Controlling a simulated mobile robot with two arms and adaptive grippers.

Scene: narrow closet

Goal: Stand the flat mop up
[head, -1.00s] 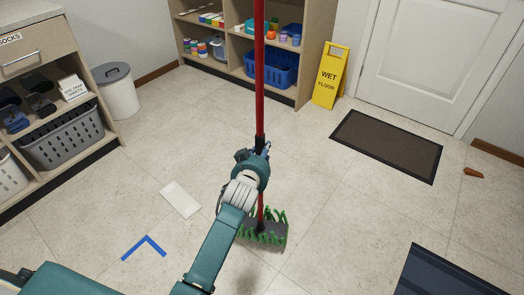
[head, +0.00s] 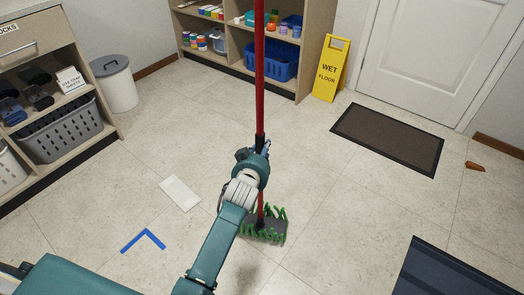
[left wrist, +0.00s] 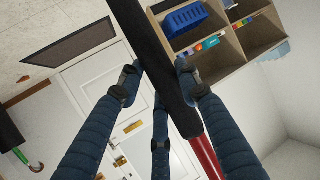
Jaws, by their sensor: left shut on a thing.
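The flat mop has a red pole (head: 260,95) with a dark grip section and a grey head with green fringe (head: 265,225). It is upright in the head view, with the head low over the floor; whether it touches the floor I cannot tell. My left gripper (head: 258,150) is shut on the mop's dark grip section. In the left wrist view the fingers (left wrist: 158,85) close around the black grip (left wrist: 155,60), and the red pole (left wrist: 205,155) continues beyond it. The lower pole is partly hidden by my left arm. My right gripper is not in view.
A white sheet (head: 180,194) and blue corner mark (head: 143,240) are on the floor. Shelves (head: 300,80) and a bin (head: 115,85) stand behind.

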